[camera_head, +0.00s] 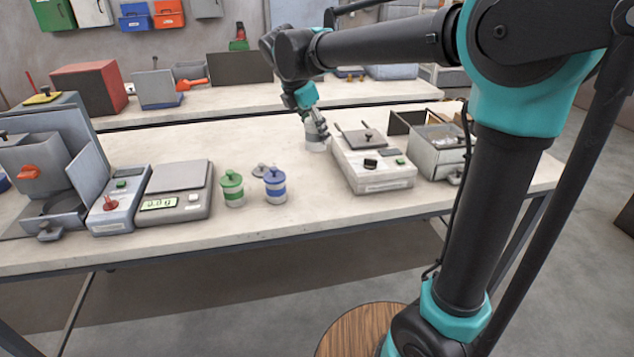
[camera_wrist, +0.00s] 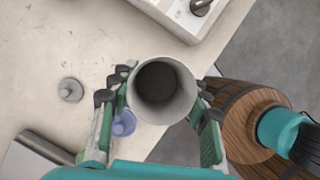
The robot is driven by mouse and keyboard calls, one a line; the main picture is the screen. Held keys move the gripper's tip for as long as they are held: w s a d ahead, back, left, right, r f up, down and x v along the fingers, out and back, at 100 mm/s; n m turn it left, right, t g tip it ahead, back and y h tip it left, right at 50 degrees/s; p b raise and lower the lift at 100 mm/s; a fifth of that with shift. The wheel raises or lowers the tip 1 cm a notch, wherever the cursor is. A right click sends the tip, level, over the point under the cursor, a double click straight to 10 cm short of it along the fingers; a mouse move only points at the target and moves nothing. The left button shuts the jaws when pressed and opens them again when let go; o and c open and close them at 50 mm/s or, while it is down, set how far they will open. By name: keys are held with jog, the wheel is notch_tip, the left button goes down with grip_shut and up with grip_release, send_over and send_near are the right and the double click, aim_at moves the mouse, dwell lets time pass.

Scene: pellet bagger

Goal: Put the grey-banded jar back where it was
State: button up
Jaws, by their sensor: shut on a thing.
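My gripper (camera_head: 313,124) is shut on an open, pale jar (camera_head: 316,146), which I take to be the grey-banded jar; its band is hard to make out. In the wrist view my gripper (camera_wrist: 160,100) has a finger on each side of the jar (camera_wrist: 143,108). I look down into its dark inside, and it has no lid on. Whether its base touches the bench is unclear. A small grey knobbed lid (camera_head: 262,170) lies on the bench, also in the wrist view (camera_wrist: 70,90).
The blue-banded jar (camera_head: 275,186) and green-banded jar (camera_head: 232,190) stand lidded in front. A scale (camera_head: 178,190) is left of them. A flat grey device (camera_head: 373,162) is close right of the held jar, with an open bin (camera_head: 440,155) beyond. Bench between lid and device is clear.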

notch_tip(320, 180, down, 16)
jog(key=shift+f, duration=0.2)
dwell(0.4)
jog(key=o, duration=1.5)
jog(key=shift+f, duration=0.1)
jog(key=shift+o, duration=0.2)
jog(key=v, duration=1.2)
